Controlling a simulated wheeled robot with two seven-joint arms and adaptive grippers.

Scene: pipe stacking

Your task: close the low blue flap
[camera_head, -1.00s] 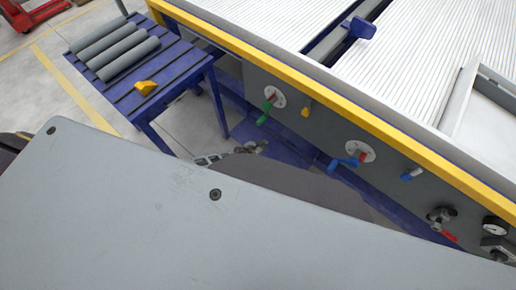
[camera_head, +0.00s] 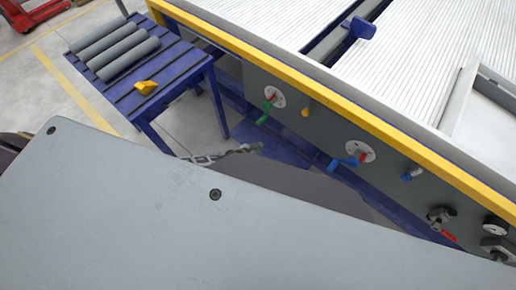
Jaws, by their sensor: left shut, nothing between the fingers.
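A blue lever-like flap (camera_head: 343,163) sits low on the grey front panel of the machine, beside a white disc with a red part. A smaller blue knob (camera_head: 413,174) sticks out to its right. I cannot tell for certain which is the flap named, nor whether it is open. Much of my left arm is hidden. My right gripper is not in view.
The panel also carries a yellow knob (camera_head: 306,110), a red-handled valve (camera_head: 441,220) and a gauge (camera_head: 495,227). A yellow rail (camera_head: 330,92) runs above them. A blue table (camera_head: 190,88) with grey pipes (camera_head: 130,58) and a yellow piece (camera_head: 146,87) stands left.

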